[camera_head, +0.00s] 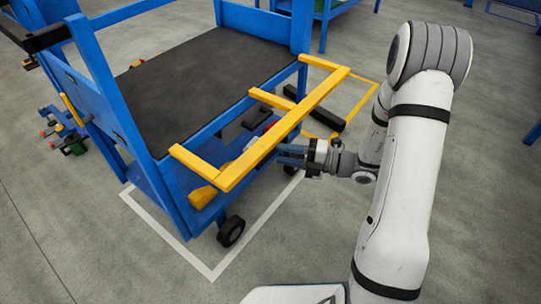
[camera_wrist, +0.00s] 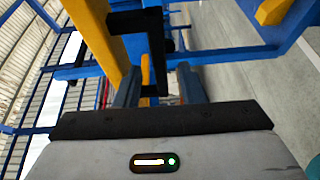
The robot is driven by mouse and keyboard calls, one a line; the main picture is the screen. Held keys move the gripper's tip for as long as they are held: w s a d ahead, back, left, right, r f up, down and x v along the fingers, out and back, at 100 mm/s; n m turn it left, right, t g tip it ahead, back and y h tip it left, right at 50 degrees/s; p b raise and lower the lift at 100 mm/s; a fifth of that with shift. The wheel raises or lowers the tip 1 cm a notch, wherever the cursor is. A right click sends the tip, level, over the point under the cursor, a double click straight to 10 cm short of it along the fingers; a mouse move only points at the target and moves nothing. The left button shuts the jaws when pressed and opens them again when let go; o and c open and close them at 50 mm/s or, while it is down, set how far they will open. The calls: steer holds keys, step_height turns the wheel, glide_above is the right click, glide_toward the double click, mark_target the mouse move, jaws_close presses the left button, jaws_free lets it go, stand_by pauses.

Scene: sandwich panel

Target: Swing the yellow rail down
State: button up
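The yellow rail (camera_head: 285,124) is a long bar with short arms, sticking out along the front edge of the blue cart (camera_head: 232,117) beside its dark top. My gripper (camera_head: 282,155) is just below and to the right of the rail's long bar in the head view. In the wrist view the fingers of my gripper (camera_wrist: 160,88) stand apart. A broad yellow bar (camera_wrist: 96,35) passes left of them, and a thin yellow strip and a black bracket (camera_wrist: 155,45) show beyond the gap. I cannot tell whether the fingers touch the rail.
The cart's lower shelf holds a yellow item (camera_head: 203,196) and other dark items under the rail. A black wheel (camera_head: 231,231) stands at the near corner. A white floor outline (camera_head: 165,235) surrounds the cart. Open grey floor lies in front. Blue uprights rise at the cart's ends.

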mark_target(275, 153)
steer(key=shift+b+x, duration=0.6)
steer(key=shift+x, duration=1.6)
steer(key=shift+c, duration=0.2)
jaws_close()
